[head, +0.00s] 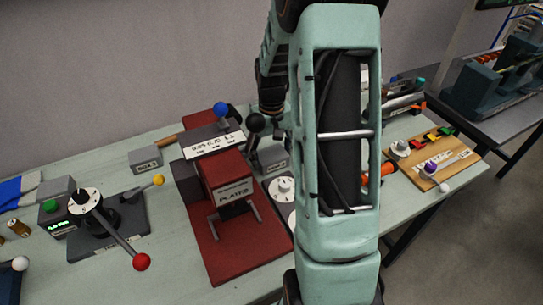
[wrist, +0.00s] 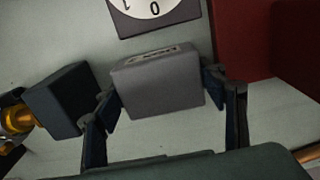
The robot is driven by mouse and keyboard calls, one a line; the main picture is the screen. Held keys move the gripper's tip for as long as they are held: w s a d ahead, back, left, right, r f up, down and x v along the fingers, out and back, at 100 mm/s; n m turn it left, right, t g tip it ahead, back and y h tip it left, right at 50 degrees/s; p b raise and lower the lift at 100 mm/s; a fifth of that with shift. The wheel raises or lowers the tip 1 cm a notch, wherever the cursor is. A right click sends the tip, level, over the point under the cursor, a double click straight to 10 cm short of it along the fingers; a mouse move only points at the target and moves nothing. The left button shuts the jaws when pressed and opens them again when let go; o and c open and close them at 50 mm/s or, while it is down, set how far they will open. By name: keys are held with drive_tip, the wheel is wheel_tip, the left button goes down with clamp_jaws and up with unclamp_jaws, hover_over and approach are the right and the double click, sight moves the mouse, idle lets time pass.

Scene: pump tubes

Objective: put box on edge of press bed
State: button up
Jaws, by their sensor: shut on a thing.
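A small grey box (wrist: 160,85) with a label on its upper face sits between the fingers of my gripper (wrist: 165,105) in the wrist view. The fingers are shut on its two sides. In the head view a grey labelled box (head: 272,158), partly hidden by my arm, stands right of the press and looks like the same one; my fingers are hidden there. The press has a dark red bed (head: 238,265) with a red block marked PLATES. Dark red surfaces (wrist: 236,35) show at the right of the wrist view. I cannot tell whether the box touches the table.
A dial (wrist: 152,10) lies near the held box, and a dark block (wrist: 60,100) stands left of it. Another grey box (head: 146,159) stands left of the press. A lever device (head: 108,225) and a wooden board (head: 435,160) are also on the table (head: 165,275).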

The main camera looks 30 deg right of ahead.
drive_tip(key=o, duration=1.2)
drive_tip(key=shift+f, duration=0.15)
drive_tip(key=shift+o, duration=0.2)
